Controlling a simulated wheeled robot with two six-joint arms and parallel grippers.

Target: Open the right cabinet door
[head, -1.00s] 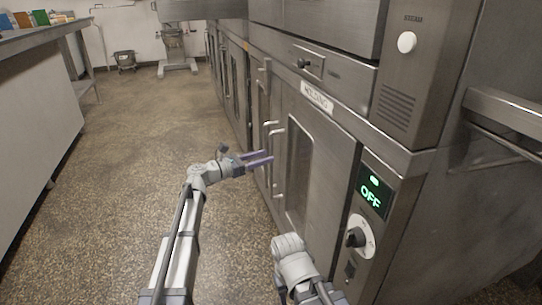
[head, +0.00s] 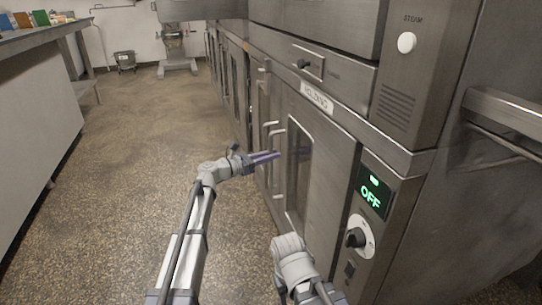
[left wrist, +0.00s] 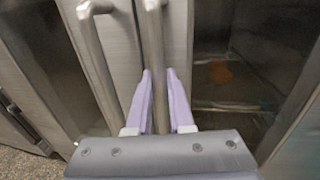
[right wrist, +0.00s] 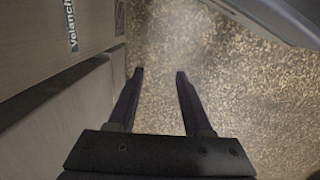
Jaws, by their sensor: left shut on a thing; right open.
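The right cabinet door (head: 334,174) is grey metal with a tall dark window, under the "HOLDING" label, and looks shut. Its vertical bar handle (head: 279,188) is on its left edge. My left gripper (head: 272,155) is shut on this handle; in the left wrist view the handle (left wrist: 153,45) runs between the purple fingers (left wrist: 160,85). The left door's handle (left wrist: 93,55) stands close beside it, outside the fingers. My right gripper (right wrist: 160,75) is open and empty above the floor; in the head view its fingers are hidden.
A control panel with a green "OFF" display (head: 371,194) and a knob (head: 357,237) is right of the door. The speckled floor (head: 130,150) left of the cabinets is clear. A counter (head: 35,110) stands at far left.

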